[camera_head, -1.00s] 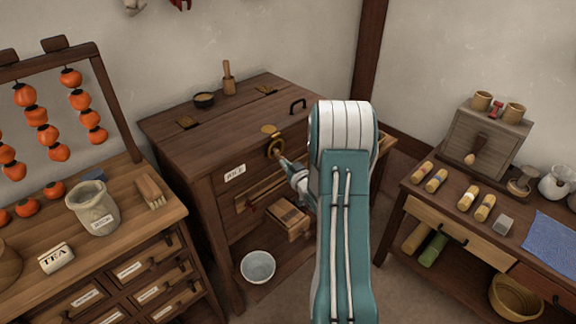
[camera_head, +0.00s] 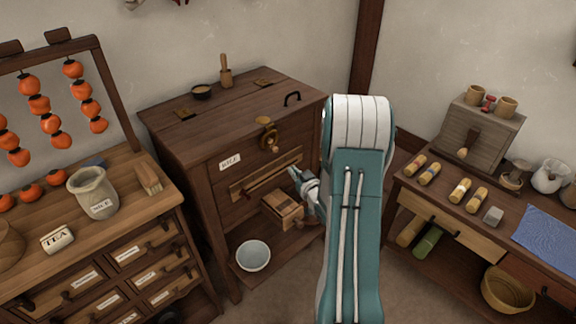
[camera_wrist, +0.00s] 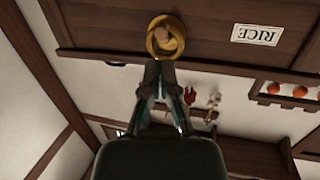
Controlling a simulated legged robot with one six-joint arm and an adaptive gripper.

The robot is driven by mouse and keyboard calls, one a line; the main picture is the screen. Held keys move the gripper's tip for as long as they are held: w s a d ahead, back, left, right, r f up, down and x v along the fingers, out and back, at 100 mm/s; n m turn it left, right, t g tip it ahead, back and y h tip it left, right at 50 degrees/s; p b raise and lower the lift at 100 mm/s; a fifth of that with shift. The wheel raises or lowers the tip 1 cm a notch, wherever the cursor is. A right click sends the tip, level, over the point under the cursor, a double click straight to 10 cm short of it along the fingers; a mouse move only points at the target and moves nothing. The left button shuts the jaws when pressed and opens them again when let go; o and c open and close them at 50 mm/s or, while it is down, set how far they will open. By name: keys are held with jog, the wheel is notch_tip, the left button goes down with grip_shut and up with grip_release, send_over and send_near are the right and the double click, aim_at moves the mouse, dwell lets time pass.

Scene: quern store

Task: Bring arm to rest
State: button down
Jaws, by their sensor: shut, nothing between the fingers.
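My arm (camera_head: 355,215), teal and white, rises in the middle of the head view and hides part of the chest's right side. My gripper (camera_head: 293,172) shows small at its left, in front of the chest. In the wrist view my gripper (camera_wrist: 159,68) has its fingertips together with nothing between them. The brass fitting (camera_wrist: 163,38) lies just beyond the fingertips in the wrist view.
A small wooden box (camera_head: 283,210) sits below my gripper, and a white bowl (camera_head: 253,256) stands on the low shelf. A drawer cabinet (camera_head: 125,215) with a rice sack (camera_head: 95,192) is at left. A workbench (camera_head: 490,240) is at right.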

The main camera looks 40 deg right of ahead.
jog(key=s, duration=0.4)
jog(key=a+r+g+h, duration=0.1)
jog(key=a+r+g, duration=0.5)
jog(key=a+r, duration=0.85)
jog(key=s+a+r+g+y, duration=0.1)
jog(key=s+a+r+g, duration=0.1)
jog(key=s+a, duration=0.6)
jog(key=s+a+r+n+g+y, duration=0.1)
jog(key=s+a+r+g+y, duration=0.1)
jog(key=s+a, duration=0.5)
jog(key=s+r, duration=0.1)
jog(key=s, duration=0.4)
jog(key=shift+s+a+r+n+g+y, duration=0.3)
jog(key=shift+s+a+g, duration=0.05)
jog(key=shift+g, duration=0.05)
